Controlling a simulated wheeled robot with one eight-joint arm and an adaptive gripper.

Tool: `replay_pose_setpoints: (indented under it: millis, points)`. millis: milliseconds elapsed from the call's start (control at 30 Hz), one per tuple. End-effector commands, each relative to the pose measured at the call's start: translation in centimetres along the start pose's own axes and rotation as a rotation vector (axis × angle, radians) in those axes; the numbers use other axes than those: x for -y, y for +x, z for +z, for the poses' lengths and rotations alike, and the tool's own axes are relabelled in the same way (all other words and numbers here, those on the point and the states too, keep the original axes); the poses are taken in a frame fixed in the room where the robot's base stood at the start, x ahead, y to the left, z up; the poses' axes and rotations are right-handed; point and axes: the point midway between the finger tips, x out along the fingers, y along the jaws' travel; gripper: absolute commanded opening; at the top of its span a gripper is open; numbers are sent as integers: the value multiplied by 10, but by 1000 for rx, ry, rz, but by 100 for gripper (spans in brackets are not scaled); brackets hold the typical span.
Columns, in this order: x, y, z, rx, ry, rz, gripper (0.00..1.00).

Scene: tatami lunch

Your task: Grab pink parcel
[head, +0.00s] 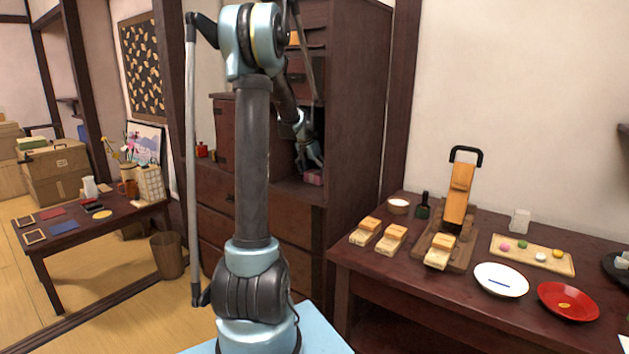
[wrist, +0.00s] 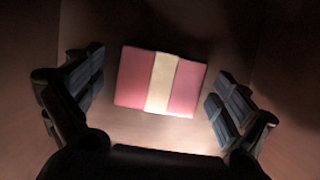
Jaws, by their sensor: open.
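The pink parcel (wrist: 130,76) has a pale cream band around its middle and lies in an open compartment of the dark wooden cabinet. In the head view the parcel (head: 313,178) shows small, just under my gripper (head: 310,163). In the wrist view my gripper (wrist: 155,110) is open, with one finger on each side of the parcel and a gap to both. The parcel is a little beyond the fingertips and slightly tilted in the picture. Nothing is between the fingers' pads.
The cabinet (head: 343,130) encloses the compartment, with its walls close around my gripper. At right, a dark table (head: 400,272) holds wooden blocks, a white plate (head: 501,280) and a red plate (head: 567,301). A low table (head: 95,232) and a bin (head: 167,256) stand at left.

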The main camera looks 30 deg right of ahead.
Motion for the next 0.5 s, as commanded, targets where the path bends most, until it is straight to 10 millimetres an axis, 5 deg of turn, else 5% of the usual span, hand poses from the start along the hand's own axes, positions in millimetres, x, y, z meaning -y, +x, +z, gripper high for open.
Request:
replay_pose_setpoints:
  millis: [267, 500]
  points:
    - [0, 5, -1, 0, 0, 0, 94]
    - [0, 5, -1, 0, 0, 0, 45]
